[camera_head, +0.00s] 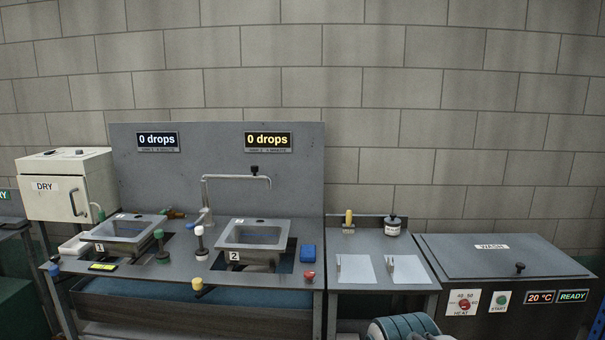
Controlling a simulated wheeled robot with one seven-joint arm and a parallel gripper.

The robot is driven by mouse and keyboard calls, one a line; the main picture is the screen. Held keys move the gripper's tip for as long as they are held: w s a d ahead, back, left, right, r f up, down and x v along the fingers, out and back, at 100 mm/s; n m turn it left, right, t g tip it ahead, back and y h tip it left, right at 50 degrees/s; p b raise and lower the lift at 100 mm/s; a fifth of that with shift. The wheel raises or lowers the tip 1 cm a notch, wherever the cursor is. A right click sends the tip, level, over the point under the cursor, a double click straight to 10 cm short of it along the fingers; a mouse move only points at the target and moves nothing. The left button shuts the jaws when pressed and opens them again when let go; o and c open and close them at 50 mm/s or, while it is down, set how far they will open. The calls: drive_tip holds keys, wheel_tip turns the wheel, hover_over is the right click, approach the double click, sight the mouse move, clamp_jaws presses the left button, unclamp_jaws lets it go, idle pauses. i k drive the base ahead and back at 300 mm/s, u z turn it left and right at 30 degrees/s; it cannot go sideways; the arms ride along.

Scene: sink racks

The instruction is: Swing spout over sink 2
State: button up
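The metal spout (235,177) rises from the counter between the two sinks, then runs level to the right. Its tip points down and appears above the back of sink 2 in the picture; its exact depth over the basin I cannot tell. A black knob (254,169) tops the spout near its tip. Sink 2 (253,236) is a square metal basin with a label 2 at its front. Sink 1 (127,228), labelled 1, lies to the left. My gripper is not in view; a rounded grey-teal part at the bottom edge seems to be my arm.
White (199,238) and green (159,241) knobbed posts stand between the sinks. A blue block (308,252) and red knob (309,275) lie right of sink 2. A DRY box (64,186) stands left, a WASH unit (500,257) right. Two displays read 0 drops.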

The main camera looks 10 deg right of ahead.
sight(255, 169)
drive_tip(key=u, duration=0.55)
drive_tip(key=i, duration=0.3)
drive_tip(key=u, duration=0.65)
drive_tip(key=i, duration=1.6)
drive_tip(key=z, duration=0.6)
